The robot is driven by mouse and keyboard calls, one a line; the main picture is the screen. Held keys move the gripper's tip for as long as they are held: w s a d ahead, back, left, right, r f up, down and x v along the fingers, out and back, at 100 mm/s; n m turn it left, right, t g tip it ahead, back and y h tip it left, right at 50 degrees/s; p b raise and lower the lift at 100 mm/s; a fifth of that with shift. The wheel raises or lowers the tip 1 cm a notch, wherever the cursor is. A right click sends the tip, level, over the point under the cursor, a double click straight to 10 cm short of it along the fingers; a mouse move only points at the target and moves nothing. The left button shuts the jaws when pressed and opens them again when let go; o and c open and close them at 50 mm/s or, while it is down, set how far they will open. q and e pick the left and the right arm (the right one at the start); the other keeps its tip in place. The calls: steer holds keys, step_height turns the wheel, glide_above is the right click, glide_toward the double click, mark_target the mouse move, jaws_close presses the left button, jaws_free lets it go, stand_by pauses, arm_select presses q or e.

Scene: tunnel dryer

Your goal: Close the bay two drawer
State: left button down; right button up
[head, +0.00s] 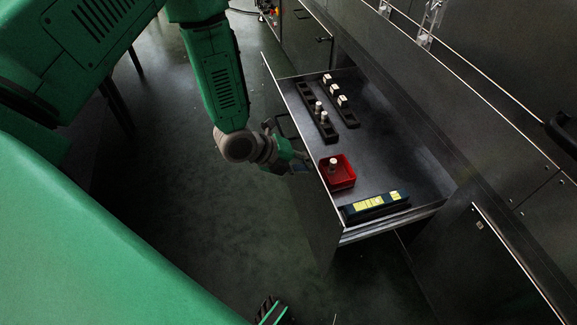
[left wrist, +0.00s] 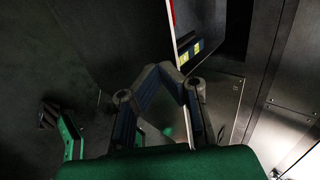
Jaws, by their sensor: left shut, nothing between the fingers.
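An open drawer (head: 408,165) is pulled well out of the dark cabinet in the head view. Its front panel faces left, with a dark handle (head: 283,126) on it. My left gripper (head: 303,162) is at the outer side of the front panel, nearer than the handle. Its fingers are shut and empty. Whether they touch the panel cannot be told. In the left wrist view the shut fingers (left wrist: 172,75) point toward the drawer's edge (left wrist: 186,70).
The drawer holds a red bin (head: 345,178) with a small part, a black case with yellow labels (head: 375,206), and black racks (head: 350,115) with small pieces. Another closed drawer front (head: 306,38) is behind. The floor (head: 200,215) left of the drawer is clear.

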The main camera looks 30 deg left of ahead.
arm_select(q)
steer(key=w+d+b, duration=0.2)
steer(key=w+d, duration=1.6)
steer(key=w, duration=0.3)
steer(key=shift+w+d, duration=0.15)
steer(key=shift+w, duration=0.2)
arm_select(e)
steer(key=shift+f, duration=1.3)
